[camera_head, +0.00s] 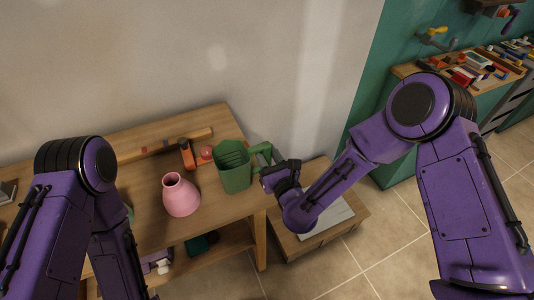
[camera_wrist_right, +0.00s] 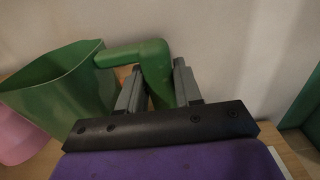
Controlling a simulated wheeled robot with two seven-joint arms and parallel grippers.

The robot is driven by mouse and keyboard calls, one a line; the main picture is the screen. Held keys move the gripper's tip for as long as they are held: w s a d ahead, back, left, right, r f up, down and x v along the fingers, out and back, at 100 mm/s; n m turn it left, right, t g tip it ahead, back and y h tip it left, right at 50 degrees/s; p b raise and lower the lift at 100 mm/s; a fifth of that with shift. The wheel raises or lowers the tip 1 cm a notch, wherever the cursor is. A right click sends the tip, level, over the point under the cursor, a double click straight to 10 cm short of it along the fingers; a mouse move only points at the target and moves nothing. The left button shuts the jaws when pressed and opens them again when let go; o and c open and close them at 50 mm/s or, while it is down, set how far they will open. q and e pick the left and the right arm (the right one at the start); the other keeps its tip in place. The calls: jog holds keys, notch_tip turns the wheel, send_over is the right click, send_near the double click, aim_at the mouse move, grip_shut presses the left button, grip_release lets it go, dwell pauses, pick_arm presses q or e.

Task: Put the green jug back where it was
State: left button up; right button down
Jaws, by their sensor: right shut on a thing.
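The green jug (camera_head: 234,170) is upright at the right end of the wooden table (camera_head: 140,222). I cannot tell whether its base touches the tabletop. My right gripper (camera_head: 268,166) is at the jug's right side, shut on its handle. In the right wrist view the jug (camera_wrist_right: 62,88) is on the left, and its handle passes between the two fingers of my right gripper (camera_wrist_right: 158,85). My left arm comes in from the left, but its gripper is not visible.
A pink vase (camera_head: 181,197) stands just left of the jug. Behind are a red ball (camera_head: 207,152) and an orange-and-black tool (camera_head: 187,154). A low wooden box or table (camera_head: 330,222) stands right of the table. A workbench with tools (camera_head: 470,72) is at the far right.

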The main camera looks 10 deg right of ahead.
jog(key=shift+s+f, duration=0.1)
jog(key=shift+s, duration=0.05)
jog(key=c, duration=0.9)
grip_release()
jog(key=shift+o, duration=0.7)
jog(key=b+v, duration=0.4)
jog(key=v, duration=0.8)
jog(key=shift+r, duration=0.3)
